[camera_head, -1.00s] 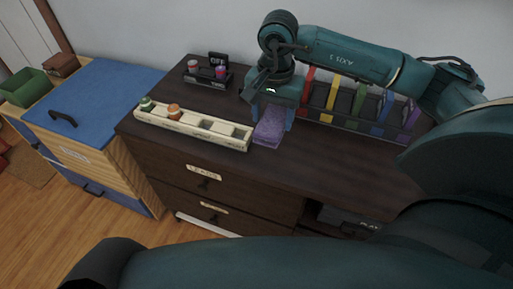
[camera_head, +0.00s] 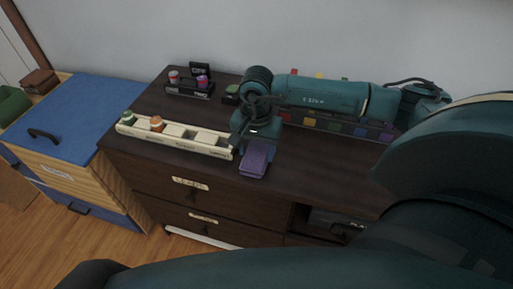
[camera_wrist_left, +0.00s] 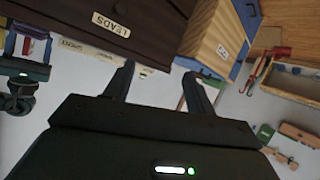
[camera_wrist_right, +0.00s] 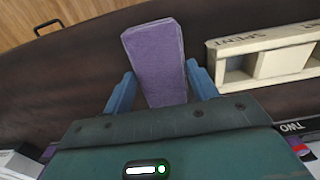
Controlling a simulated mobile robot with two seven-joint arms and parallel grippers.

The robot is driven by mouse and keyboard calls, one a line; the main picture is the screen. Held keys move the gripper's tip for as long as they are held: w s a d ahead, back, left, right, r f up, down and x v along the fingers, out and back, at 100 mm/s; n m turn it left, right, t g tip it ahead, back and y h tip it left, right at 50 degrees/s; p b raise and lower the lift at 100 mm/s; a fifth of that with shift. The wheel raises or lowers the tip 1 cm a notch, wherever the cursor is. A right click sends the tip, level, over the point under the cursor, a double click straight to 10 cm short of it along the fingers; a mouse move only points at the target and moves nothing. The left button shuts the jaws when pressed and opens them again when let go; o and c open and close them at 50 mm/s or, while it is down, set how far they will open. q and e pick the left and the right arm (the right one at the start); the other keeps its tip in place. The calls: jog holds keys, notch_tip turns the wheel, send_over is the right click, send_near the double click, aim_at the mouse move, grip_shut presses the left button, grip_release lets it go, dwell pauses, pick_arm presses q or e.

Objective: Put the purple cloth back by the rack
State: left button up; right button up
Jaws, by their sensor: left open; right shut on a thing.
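The purple cloth (camera_head: 256,158) is a folded, block-like piece held in my right gripper (camera_head: 254,142), over the dark dresser top. In the right wrist view the cloth (camera_wrist_right: 158,60) sticks out between the two blue fingers (camera_wrist_right: 162,88). Whether it touches the dresser top is unclear. The rack (camera_head: 340,124) with red, yellow, green, blue and purple pieces stands along the wall, right of the gripper, mostly hidden by my right arm. My left gripper (camera_wrist_left: 158,82) is open and empty in the left wrist view.
A cream compartment tray (camera_head: 180,137) with a green-topped and an orange-topped bottle lies left of the cloth. A small black holder (camera_head: 190,88) stands behind it. The blue-topped cabinet (camera_head: 85,110) is at left. The dresser top (camera_head: 310,172) right of the cloth is clear.

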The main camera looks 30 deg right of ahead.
jog(key=o, duration=0.9)
jog(key=shift+o, duration=0.2)
jog(key=shift+r, duration=0.1)
